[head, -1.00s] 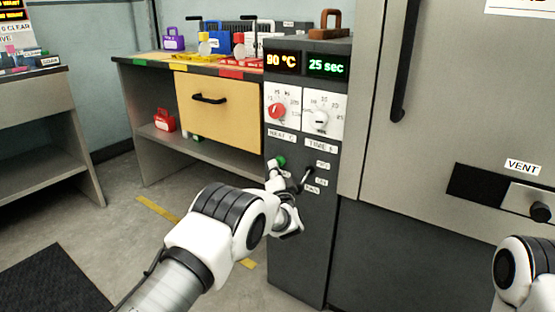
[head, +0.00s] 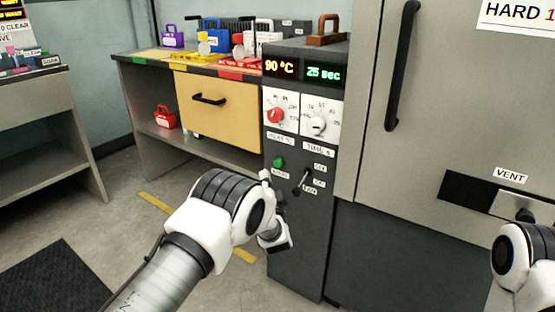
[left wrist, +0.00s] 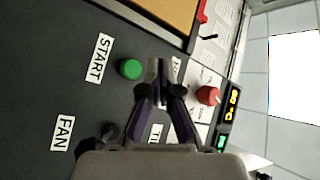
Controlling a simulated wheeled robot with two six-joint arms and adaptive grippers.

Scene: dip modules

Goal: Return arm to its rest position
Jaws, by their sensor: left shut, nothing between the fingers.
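My left gripper (head: 265,177) is in front of the grey control panel (head: 300,245), low and left of the green START button (head: 279,162), and my own wrist hides much of it. In the left wrist view the two fingers (left wrist: 160,72) are together with nothing between them. The green button (left wrist: 130,69) stands beside the fingertips there, apart from them in the picture. My right arm (head: 520,262) shows only in part at the lower right; its gripper is out of view.
A large metal door (head: 450,120) stands right. A workbench (head: 140,85) with a yellow drawer (head: 215,105) stands behind.

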